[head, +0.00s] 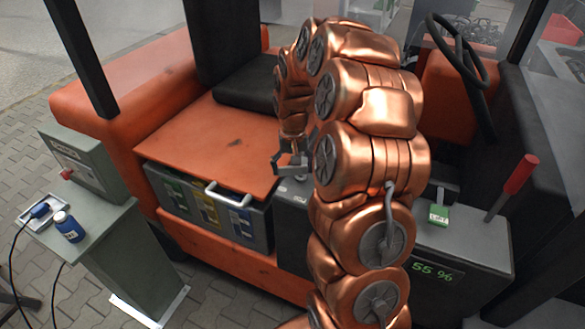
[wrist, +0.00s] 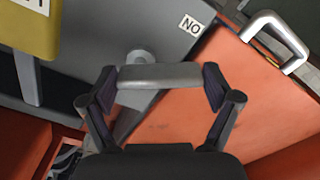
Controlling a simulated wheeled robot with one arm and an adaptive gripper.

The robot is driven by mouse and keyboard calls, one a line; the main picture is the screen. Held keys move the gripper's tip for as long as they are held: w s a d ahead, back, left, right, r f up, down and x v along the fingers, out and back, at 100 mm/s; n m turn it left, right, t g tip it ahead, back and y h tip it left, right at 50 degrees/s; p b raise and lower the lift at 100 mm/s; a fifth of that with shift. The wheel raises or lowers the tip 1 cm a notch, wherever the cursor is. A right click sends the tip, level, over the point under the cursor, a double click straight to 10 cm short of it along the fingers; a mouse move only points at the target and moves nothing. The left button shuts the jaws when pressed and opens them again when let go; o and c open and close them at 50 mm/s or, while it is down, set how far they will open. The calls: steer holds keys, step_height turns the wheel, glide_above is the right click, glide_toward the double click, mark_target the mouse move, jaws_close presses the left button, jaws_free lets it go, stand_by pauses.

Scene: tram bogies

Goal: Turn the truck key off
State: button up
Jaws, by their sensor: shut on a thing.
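The truck key shows in the wrist view as a grey bar-shaped head (wrist: 160,77) between my two fingertips. A round grey piece (wrist: 138,57) lies just behind it on the grey console (wrist: 100,40). My gripper (wrist: 162,88) is shut on the key head, one finger at each end. A white label (wrist: 191,25) near it reads "NO" in this view, which looks like "ON" upside down. In the head view my gripper (head: 293,164) is at the console's left end, beside the orange panel. The key cannot be made out there.
A yellow-tagged lever (wrist: 32,30) stands close by in the wrist view. In the head view, a green "LIFT" tag (head: 438,215) and a red-handled lever (head: 522,174) are on the right. An open battery box (head: 205,210) and a grey pedestal (head: 140,255) stand left.

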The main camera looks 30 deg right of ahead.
steer(key=shift+f, duration=0.1)
steer(key=n+b, duration=0.2)
steer(key=shift+s+f+b, duration=0.15)
steer(key=shift+s+b, duration=0.05)
steer(key=shift+b, duration=0.15)
steer(key=n+b, duration=0.2)
steer(key=shift+s+a+n, duration=0.15)
steer(key=shift+s+n, duration=0.15)
steer(key=n+b, duration=0.2)
steer(key=n, duration=0.1)
steer(key=shift+s+n+b, duration=0.3)
steer(key=shift+b, duration=0.05)
steer(key=shift+s+d+r+n+b, duration=0.1)
steer(key=shift+s+n+b, duration=0.15)
steer(key=shift+n, duration=0.65)
steer(key=shift+s+d+r+n+b, duration=0.1)
steer(key=shift+n+b, duration=0.25)
steer(key=shift+n, duration=0.55)
steer(key=o, duration=0.9)
steer(key=shift+r, duration=0.1)
